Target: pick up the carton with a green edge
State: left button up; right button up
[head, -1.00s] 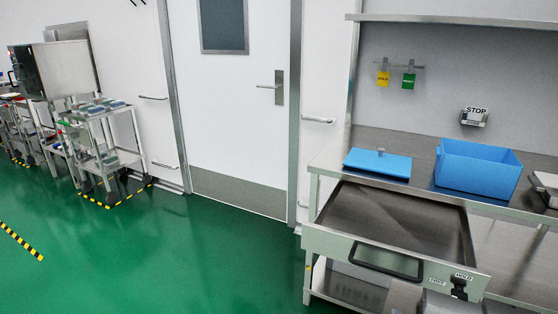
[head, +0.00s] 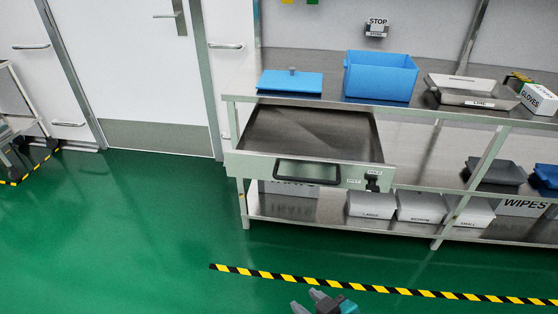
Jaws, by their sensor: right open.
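A white carton marked GLOVES (head: 540,99) stands on the bench top at the far right. A carton marked WIPES (head: 524,208) sits on the lower shelf at the right, partly hidden. Another pale carton (head: 292,188) is on the lower shelf under the drawer, its label mostly covered. My right gripper (head: 307,301) shows at the bottom edge, open and empty, over the floor and well apart from the bench. My left gripper is out of view.
The drawer (head: 312,136) is pulled out, looking empty. A blue lid (head: 290,82), a blue bin (head: 380,77) and a steel tray (head: 470,91) are on the bench. Yellow-black tape (head: 390,289) crosses the floor before the bench. Green floor at left is clear.

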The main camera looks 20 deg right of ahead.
aim_at(539, 99)
jog(key=z, duration=2.2)
jog(key=i+l+u, duration=0.1)
jog(key=u, duration=0.65)
jog(key=i+l+u, duration=0.4)
jog(key=l, duration=0.15)
jog(key=l+u, duration=0.2)
jog(key=i+l, duration=0.15)
jog(key=l, duration=0.2)
jog(key=i+l+u, duration=0.1)
jog(key=l, duration=0.3)
jog(key=i+l, duration=0.15)
jog(key=l, duration=0.2)
jog(key=i+l+u, duration=0.15)
jog(key=l, duration=0.6)
jog(key=i+u, duration=0.05)
